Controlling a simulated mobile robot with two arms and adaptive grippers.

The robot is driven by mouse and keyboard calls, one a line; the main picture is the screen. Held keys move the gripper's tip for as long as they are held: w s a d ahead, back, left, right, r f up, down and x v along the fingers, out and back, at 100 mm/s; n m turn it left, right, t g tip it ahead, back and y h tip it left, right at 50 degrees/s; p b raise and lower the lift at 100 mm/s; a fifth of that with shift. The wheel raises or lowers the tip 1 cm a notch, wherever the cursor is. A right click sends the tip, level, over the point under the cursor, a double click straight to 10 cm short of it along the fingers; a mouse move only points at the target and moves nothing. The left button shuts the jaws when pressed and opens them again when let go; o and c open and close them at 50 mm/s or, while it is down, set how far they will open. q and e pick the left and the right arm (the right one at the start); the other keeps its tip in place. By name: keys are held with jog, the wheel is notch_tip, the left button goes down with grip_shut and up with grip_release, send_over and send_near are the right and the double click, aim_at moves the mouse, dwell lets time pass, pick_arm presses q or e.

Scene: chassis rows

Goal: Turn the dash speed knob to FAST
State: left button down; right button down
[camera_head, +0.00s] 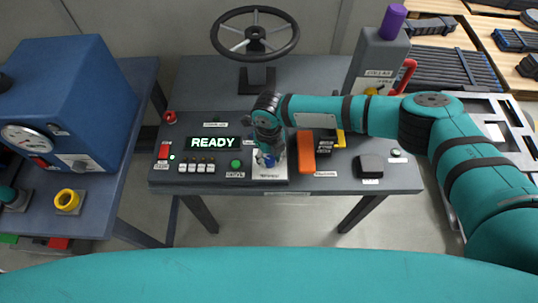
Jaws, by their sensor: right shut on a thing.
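The dash panel (215,179) lies on a grey table, with a green-lit display (215,143) reading READY. My right gripper (268,163) points down at the panel, right of the display. It is shut on the speed knob, which is mostly hidden by the fingers; a small blue part shows there. The pale plate (270,174) under the fingers has a label too small to read. I cannot tell the knob's setting.
A steering wheel (255,33) stands behind the panel. An orange block (306,151), a yellow lever (340,138) and a black pad (371,165) sit right of my gripper. A blue box with a gauge (63,105) stands left. A grey column (375,60) rises at back right.

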jog(key=m, duration=0.7)
jog(key=shift+d+r+m+p, duration=0.1)
jog(key=shift+m+p, duration=0.3)
jog(key=m+p, duration=0.1)
jog(key=m, duration=0.2)
jog(key=shift+m, duration=0.3)
jog(key=m+p, duration=0.2)
jog(key=m, duration=0.4)
jog(key=shift+d+r+p, duration=0.1)
jog(key=shift+p, duration=0.3)
jog(key=m+p, duration=0.2)
jog(key=m, duration=0.4)
jog(key=c, duration=0.9)
grip_release()
jog(key=shift+c, duration=0.2)
